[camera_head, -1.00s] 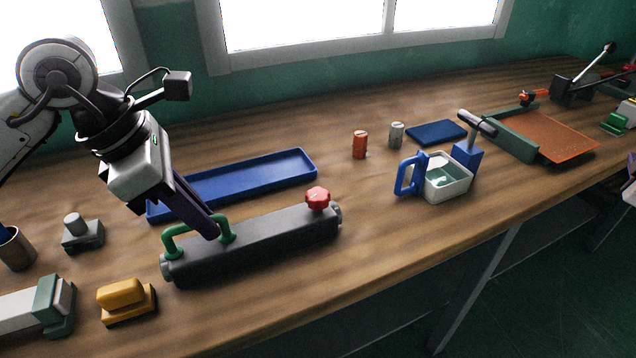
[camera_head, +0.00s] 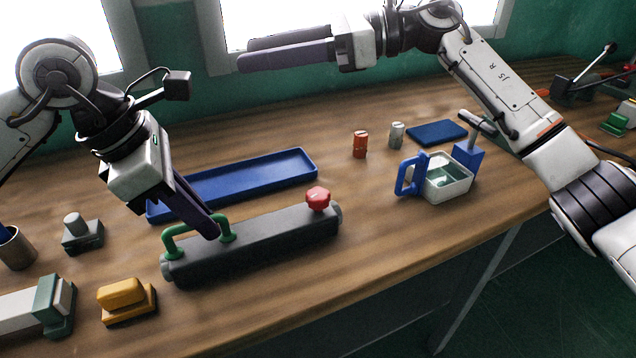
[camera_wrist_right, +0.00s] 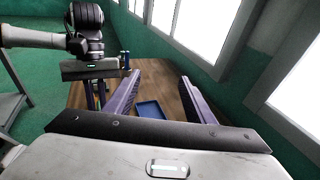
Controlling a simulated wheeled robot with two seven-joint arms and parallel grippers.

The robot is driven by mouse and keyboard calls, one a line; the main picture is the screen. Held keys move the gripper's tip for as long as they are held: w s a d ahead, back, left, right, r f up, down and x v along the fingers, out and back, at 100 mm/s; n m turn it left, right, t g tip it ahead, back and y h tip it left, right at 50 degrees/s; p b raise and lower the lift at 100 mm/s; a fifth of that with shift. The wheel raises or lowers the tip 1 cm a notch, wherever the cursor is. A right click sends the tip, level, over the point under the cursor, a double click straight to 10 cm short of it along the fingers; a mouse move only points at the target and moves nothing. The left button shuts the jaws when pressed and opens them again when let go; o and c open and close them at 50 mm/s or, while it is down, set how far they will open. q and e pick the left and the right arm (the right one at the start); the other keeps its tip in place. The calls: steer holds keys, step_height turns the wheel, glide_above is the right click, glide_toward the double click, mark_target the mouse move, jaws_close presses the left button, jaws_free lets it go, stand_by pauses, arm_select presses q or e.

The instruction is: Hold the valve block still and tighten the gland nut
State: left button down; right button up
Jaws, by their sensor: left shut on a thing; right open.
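The dark grey valve block (camera_head: 265,245) lies on the bench with a green handle (camera_head: 228,228) toward its left end. The red gland nut (camera_head: 318,198) sits on top near its right end. My left gripper (camera_head: 215,232) is shut on the green handle, its fingers slanting down from the upper left. My right gripper (camera_head: 242,58) is open and empty, high above the back of the bench near the window, fingers pointing left. In the right wrist view its two fingers (camera_wrist_right: 165,95) stand apart, with nothing between them up close.
A long blue tray (camera_head: 240,180) lies behind the block. A white tub with a blue handle (camera_head: 445,178), an orange cylinder (camera_head: 360,145) and a grey cylinder (camera_head: 397,135) stand to the right. A yellow block (camera_head: 124,294) is at front left. The bench front right of the block is clear.

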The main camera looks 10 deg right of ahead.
steer(key=s+a+f+n+g+h, duration=0.3)
steer(key=s+f+n+h, duration=0.2)
steer(key=s+h, duration=0.1)
steer(key=n+t+h, duration=0.1)
steer(key=n+h, duration=0.2)
steer(key=h, duration=0.7)
glide_above(318, 194)
steer(key=f, duration=0.2)
step_height(318, 194, down, 11)
steer(key=shift+f, duration=0.1)
steer(key=shift+c, duration=0.4)
steer(key=c, duration=1)
